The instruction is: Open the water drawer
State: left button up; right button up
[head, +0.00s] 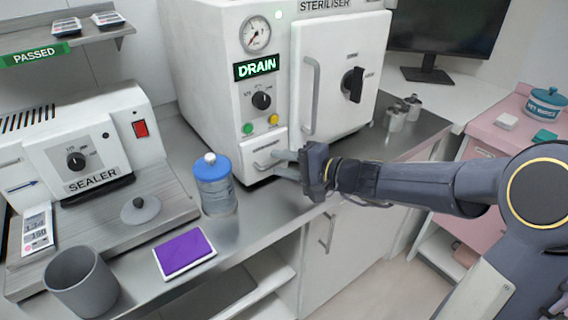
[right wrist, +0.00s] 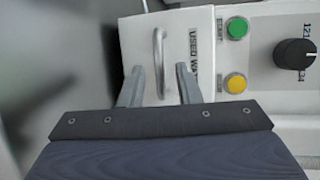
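The water drawer (head: 264,147) is a small white front low on the left of the white steriliser (head: 215,75), below the green and yellow buttons. It looks closed. In the right wrist view the drawer front (right wrist: 180,28) has a label partly reading "USED WA" and a grey bar handle (right wrist: 159,52). My right gripper (head: 276,163) reaches in from the right at the drawer. In the right wrist view the right gripper (right wrist: 160,88) is open, its fingers on either side of the handle's near end with gaps between. Contact with the handle is not visible. My left gripper is not in view.
A blue-capped bottle (head: 214,188) stands on the steel counter left of the drawer. A purple pad (head: 184,254), a grey cup (head: 82,283) and the sealer (head: 85,150) are further left. Cabinet doors (head: 340,235) are below the counter.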

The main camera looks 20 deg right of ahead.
grip_shut()
jog(key=shift+s+d, duration=0.2)
jog(key=shift+s, duration=0.15)
jog(key=s+d+b, duration=0.1)
jog(key=s+d, duration=0.1)
jog(key=s, duration=0.4)
jog(key=s+d+b, duration=0.1)
jog(key=s+d, duration=0.1)
jog(key=s, duration=0.5)
jog(key=shift+d, duration=0.35)
grip_release()
